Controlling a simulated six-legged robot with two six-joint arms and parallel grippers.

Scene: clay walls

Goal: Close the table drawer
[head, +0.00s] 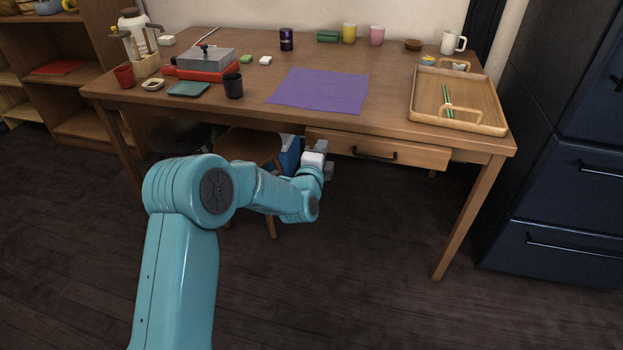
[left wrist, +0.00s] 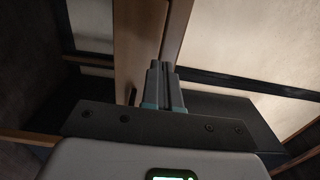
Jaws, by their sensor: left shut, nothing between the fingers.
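The wooden table (head: 300,110) has a drawer (head: 420,156) in its front side, with a dark bar handle (head: 374,154). The drawer front seems to stand slightly out from the table, though the gap is hard to judge. My left gripper (head: 326,165) is at the drawer's left end, left of the handle, and partly covers that end. In the left wrist view, my left gripper's fingers (left wrist: 164,72) are together with nothing between them. They point at a brown wooden board; I cannot tell whether they touch it. My right gripper is not in view.
On the tabletop are a purple mat (head: 320,90), a wooden tray (head: 480,100), a dark cup (head: 233,86) and several mugs. A stool (head: 248,146) stands under the table. A dark blue cabinet (head: 560,190) is at the right. The floor in front is clear.

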